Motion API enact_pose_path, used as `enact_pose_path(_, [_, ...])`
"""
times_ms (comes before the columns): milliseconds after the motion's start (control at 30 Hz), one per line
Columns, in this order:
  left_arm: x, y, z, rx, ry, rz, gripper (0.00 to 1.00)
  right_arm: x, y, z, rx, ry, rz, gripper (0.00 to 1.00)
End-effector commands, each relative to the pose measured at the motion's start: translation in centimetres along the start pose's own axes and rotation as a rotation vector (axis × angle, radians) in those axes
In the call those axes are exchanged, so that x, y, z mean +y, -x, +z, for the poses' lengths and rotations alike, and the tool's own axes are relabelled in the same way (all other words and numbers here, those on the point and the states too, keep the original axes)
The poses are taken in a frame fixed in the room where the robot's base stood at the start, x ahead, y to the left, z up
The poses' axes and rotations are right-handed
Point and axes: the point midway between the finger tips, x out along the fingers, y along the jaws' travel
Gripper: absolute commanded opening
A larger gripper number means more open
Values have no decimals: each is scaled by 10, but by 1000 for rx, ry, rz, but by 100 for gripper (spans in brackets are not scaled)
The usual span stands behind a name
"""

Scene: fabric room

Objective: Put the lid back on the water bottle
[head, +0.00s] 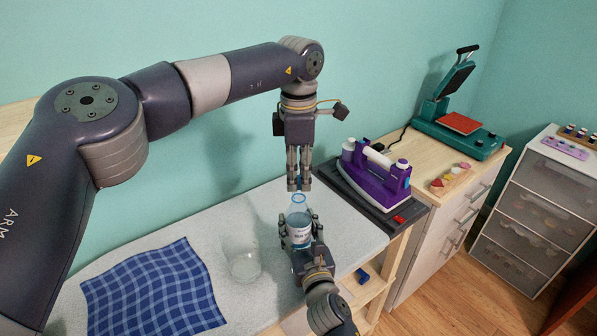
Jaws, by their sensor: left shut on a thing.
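The clear water bottle (299,217) with a pale label stands upright near the right end of the grey-topped table. A blue ring shows at its open top. My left gripper (299,186) points straight down just above the bottle's mouth. It is shut on the small blue lid (298,182), which is mostly hidden between the fingers. A small gap seems to show between the lid and the bottle. My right gripper (301,228) comes in from the front, with a finger against each side of the bottle. The bottle's base is hidden behind the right gripper.
A clear glass (243,263) stands left of the bottle. A blue checked cloth (150,290) lies at the left. A purple iron (378,175) sits on a dark pad at the right, near my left gripper. A green heat press (460,125) stands on the wooden cabinet beyond.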

Motion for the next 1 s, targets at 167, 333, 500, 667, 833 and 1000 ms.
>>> enact_pose_path(167, [0,-5,0,0,0,-1,18,0,0,-1,2,0,0,5])
enact_pose_path(333, [0,-15,0,0,0,1,18,0,0,-1,2,0,0,5])
enact_pose_path(500, [0,-18,0,0,1,1,18,0,0,-1,2,0,0,5])
enact_pose_path(667, [0,-18,0,0,1,1,18,0,0,-1,2,0,0,5])
enact_pose_path(833, [0,-18,0,0,1,1,18,0,0,-1,2,1,-1,5])
enact_pose_path(1000, [0,-19,0,0,1,1,18,0,0,-1,2,0,-1,5])
